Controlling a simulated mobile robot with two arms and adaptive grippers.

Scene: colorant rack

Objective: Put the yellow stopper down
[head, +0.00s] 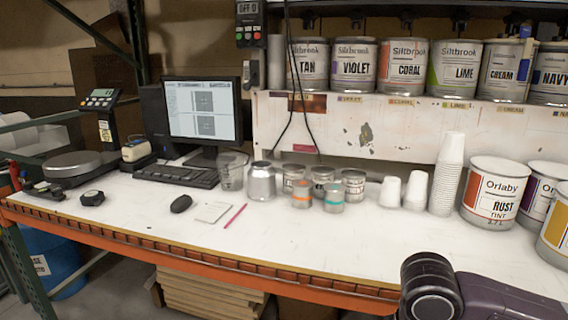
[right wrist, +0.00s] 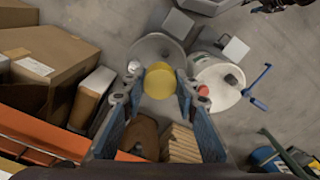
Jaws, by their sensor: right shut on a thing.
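The yellow stopper (right wrist: 158,85) is a round yellow piece between the fingertips of my right gripper (right wrist: 160,80) in the right wrist view. The two fingers are shut on its sides. The stopper is held in the air with the floor and several containers beneath it. In the head view only a dark part of my right arm shows at the bottom right, and neither the stopper nor the right fingers are in sight. My left gripper is not in view.
In the right wrist view, pale drums (right wrist: 220,85) stand beyond the fingers, with cardboard boxes (right wrist: 50,70) at left. An orange edge (right wrist: 40,135) crosses the lower left. In the head view, the white worktop (head: 300,240) has a clear front strip before small cans and cups.

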